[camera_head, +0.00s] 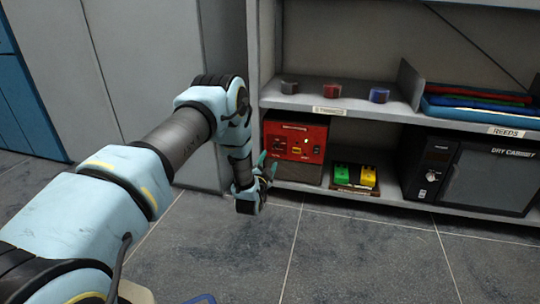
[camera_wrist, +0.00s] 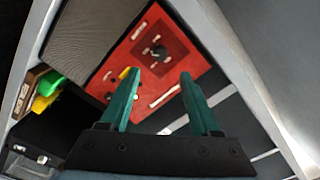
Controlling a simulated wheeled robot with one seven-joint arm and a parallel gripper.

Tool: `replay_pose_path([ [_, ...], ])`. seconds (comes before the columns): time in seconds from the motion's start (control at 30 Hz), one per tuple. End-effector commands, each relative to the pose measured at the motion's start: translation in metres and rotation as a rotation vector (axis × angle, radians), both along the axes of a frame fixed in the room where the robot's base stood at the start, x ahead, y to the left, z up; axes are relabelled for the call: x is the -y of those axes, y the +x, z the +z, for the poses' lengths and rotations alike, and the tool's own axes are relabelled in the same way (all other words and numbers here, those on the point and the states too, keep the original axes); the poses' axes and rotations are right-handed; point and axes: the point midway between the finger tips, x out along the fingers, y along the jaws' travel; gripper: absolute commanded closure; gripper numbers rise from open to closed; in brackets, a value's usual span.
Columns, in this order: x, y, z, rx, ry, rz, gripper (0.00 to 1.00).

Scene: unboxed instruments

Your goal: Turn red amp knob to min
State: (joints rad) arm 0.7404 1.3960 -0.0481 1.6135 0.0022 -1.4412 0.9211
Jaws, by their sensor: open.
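The red amp (camera_head: 297,148) stands on the lower shelf at its left end. In the wrist view its red front panel (camera_wrist: 186,68) fills the upper middle, tilted, with a dark round knob (camera_wrist: 158,52) on a darker red patch. My gripper (camera_head: 267,168) is in front of the amp's lower left. Its two green fingers also show in the wrist view (camera_wrist: 160,76), open and empty. The knob lies beyond the fingertips, between them in the picture, and apart from them. Which way the knob points is too small to tell.
Green and yellow pedals (camera_head: 355,176) stand right of the amp. A black dry cabinet (camera_head: 472,172) is farther right. The upper shelf (camera_head: 340,107) holds small round tins and a tray of coloured items. The floor (camera_head: 340,245) in front is clear.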

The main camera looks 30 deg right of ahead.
Motion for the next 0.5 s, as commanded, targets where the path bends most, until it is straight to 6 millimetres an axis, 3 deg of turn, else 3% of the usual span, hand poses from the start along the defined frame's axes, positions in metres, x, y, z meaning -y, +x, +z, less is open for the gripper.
replay_pose_path([
  [0.3, 0.04, 0.044, -0.003, 0.001, -0.002, 0.001, 0.37],
  [0.5, 0.057, 0.062, -0.002, -0.001, -0.001, 0.001, 0.37],
])
